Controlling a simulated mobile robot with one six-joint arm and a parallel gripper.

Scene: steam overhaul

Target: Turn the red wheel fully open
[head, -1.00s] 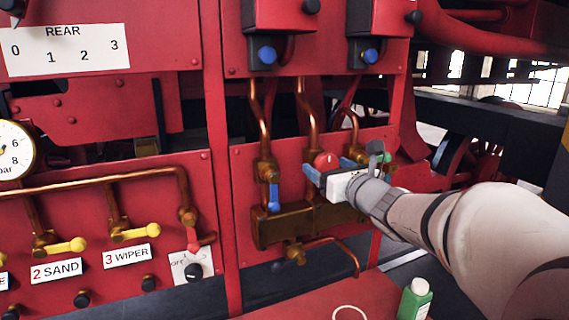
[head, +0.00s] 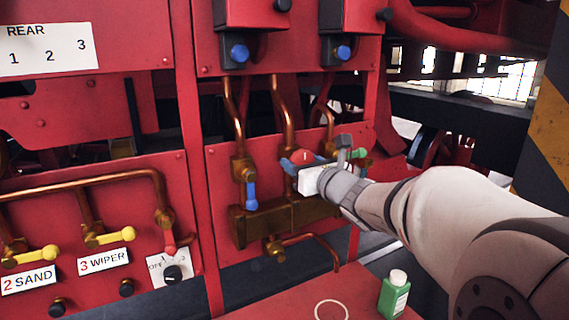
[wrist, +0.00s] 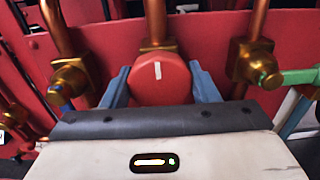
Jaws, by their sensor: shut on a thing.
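The red wheel (head: 303,156) is a round red knob on the middle valve of the brass manifold (head: 285,220). It also shows in the wrist view (wrist: 160,80), with a white mark on its face that stands nearly upright. My gripper (head: 303,165) is at the wheel, its blue fingers on either side of it. In the wrist view my gripper (wrist: 160,88) has one finger at the wheel's left and one at its right, shut on it. The wheel's lower edge is hidden behind the gripper body.
A blue-handled valve (head: 251,190) stands left of the wheel and a green-handled valve (wrist: 290,76) right of it, both close to my gripper. Copper pipes (head: 284,110) rise above. A green bottle (head: 394,295) and a pale ring (head: 331,309) are on the red ledge below.

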